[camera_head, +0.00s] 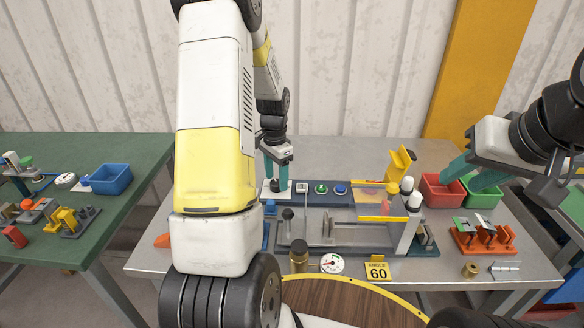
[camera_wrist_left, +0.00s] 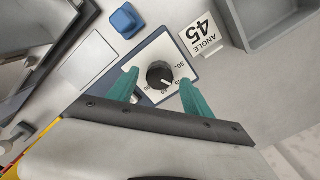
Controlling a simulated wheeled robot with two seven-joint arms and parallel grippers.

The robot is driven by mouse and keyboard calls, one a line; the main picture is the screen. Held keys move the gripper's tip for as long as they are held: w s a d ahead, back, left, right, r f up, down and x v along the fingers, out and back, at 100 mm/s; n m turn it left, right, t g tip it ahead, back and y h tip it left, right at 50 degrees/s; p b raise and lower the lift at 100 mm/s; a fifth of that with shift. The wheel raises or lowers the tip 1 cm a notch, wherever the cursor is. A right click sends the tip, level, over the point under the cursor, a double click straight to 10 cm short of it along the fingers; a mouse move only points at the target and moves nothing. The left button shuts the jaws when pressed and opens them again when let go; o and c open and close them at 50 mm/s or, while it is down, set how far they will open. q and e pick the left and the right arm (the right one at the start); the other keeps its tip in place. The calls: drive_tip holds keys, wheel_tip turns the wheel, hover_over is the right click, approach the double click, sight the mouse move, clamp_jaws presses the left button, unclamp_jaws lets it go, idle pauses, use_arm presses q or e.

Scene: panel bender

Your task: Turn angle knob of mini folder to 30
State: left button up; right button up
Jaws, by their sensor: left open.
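The black angle knob (camera_wrist_left: 159,75) sits on a white dial plate (camera_wrist_left: 150,58) with small numbers around it in the left wrist view. A 30 shows to the right of the knob. Its pale pointer mark faces down and right, away from the 30; the exact number is hard to read. My left gripper (camera_wrist_left: 160,93) is open, with one teal finger on each side of the knob and visible gaps between. In the head view this gripper (camera_head: 278,182) reaches down over the panel's left end. My right gripper (camera_head: 460,182) is open and empty near the red bin.
An ANGLE 45 card (camera_wrist_left: 203,36) stands beside the dial, and a blue block (camera_wrist_left: 127,20) is close by. The folder (camera_head: 340,222) carries green and blue buttons. Red (camera_head: 440,192) and green (camera_head: 483,195) bins are at right.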

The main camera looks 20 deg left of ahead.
use_arm(q)
drive_tip(key=shift+f, duration=0.65)
clamp_jaws()
drive_tip(key=shift+n, duration=0.4)
drive_tip(key=n, duration=0.4)
drive_tip(key=shift+n, duration=0.3)
drive_tip(key=n, duration=0.4)
drive_tip(key=shift+n, duration=0.3)
